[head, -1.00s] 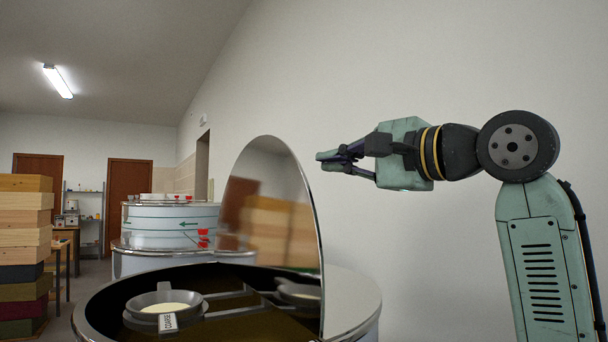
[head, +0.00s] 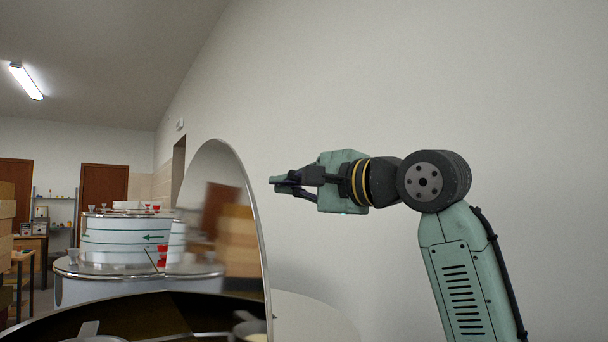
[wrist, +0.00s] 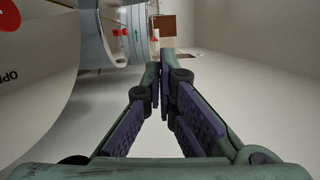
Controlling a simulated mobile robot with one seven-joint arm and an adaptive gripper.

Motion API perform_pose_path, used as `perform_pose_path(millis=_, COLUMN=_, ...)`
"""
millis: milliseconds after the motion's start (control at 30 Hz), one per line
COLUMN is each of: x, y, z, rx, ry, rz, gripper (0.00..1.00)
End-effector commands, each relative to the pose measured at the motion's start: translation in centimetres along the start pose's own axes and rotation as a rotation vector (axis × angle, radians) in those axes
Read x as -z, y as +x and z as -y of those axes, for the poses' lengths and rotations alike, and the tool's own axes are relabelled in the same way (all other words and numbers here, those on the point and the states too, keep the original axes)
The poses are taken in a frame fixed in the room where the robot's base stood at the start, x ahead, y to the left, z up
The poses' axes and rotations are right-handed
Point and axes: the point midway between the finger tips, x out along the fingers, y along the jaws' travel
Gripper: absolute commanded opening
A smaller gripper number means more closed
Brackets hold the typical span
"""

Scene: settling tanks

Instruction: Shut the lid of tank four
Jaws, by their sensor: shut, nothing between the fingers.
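The near tank (head: 150,312) is open at the bottom of the head view, its dark inside showing. Its mirror-like lid (head: 222,225) stands upright on edge at the tank's right part. I cannot read a number on this tank. My gripper (head: 274,182) is shut and empty, to the right of the lid near its upper edge, pointing left. In the head view a gap of wall shows between fingertips and lid. In the wrist view the fingers (wrist: 163,68) are closed together, and a pale curved panel with partial lettering (wrist: 40,90), seemingly the lid's outer face, lies to the left.
A further white tank (head: 115,240) with a green arrow and red valve parts stands behind. Stacked wooden boxes (head: 6,235) are at the left edge. A plain wall fills the right side, with clear space before it.

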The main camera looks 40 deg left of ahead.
Motion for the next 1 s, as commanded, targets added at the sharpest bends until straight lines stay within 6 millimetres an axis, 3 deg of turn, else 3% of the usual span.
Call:
perform_pose_path(millis=100, x=0.0, y=2.7, z=0.4, rx=-0.002, ry=0.000, rz=0.000, gripper=0.00)
perform_pose_path(millis=200, x=-0.6, y=4.2, z=0.4, rx=0.000, ry=-0.005, rz=0.001, gripper=0.00)
perform_pose_path(millis=500, x=-3.6, y=4.8, z=0.1, rx=0.000, ry=-0.001, rz=-0.002, gripper=0.00)
perform_pose_path(millis=1000, x=-4.0, y=4.8, z=0.1, rx=-0.002, ry=-0.008, rz=-0.001, gripper=0.00)
